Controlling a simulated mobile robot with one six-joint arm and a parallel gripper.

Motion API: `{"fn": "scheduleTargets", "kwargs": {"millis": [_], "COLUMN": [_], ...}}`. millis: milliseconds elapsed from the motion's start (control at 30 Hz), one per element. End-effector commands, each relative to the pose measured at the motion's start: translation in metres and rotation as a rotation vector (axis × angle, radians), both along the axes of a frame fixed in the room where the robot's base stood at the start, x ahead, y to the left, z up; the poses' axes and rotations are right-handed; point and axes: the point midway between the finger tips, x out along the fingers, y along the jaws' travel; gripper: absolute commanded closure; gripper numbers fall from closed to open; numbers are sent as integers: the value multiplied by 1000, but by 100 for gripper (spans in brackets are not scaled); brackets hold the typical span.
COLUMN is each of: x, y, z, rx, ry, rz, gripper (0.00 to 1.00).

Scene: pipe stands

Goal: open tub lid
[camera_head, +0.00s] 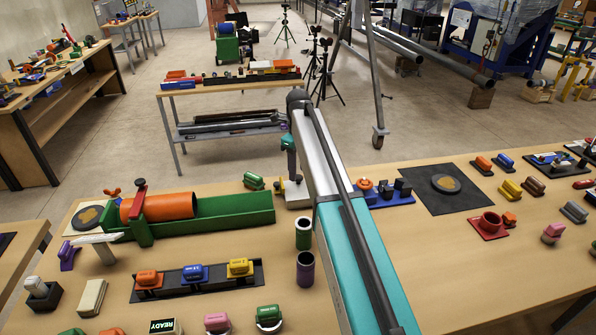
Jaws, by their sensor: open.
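I cannot tell for sure which thing is the tub or its lid. A red round cup-like piece (490,222) sits on a red plate to the right. My gripper (291,174) hangs at the far end of my arm, above the bench's back edge near a pale block with a yellow part (293,193). It is open, partly hidden by the arm, and no held object shows.
A green trough (235,209) holds an orange pipe (160,207) at the left. A dark rack (197,279) holds several coloured blocks. A black mat (424,204) with a round disc and several small coloured parts lie at the right. Bare bench shows right of my arm.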

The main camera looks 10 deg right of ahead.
Motion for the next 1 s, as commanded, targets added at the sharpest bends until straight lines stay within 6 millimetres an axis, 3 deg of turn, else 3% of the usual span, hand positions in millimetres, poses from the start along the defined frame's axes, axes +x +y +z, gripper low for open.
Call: {"fn": "scheduleTargets", "kwargs": {"millis": [200,567,833,1000], "x": [0,0,0,0], "y": [0,-1,-1,1], "z": [-15,-19,-19,-19], "rx": [0,0,0,1], "ry": [1,0,0,1], "rz": [-1,-1,-2,-3], "gripper": [55,55,97,100]}}
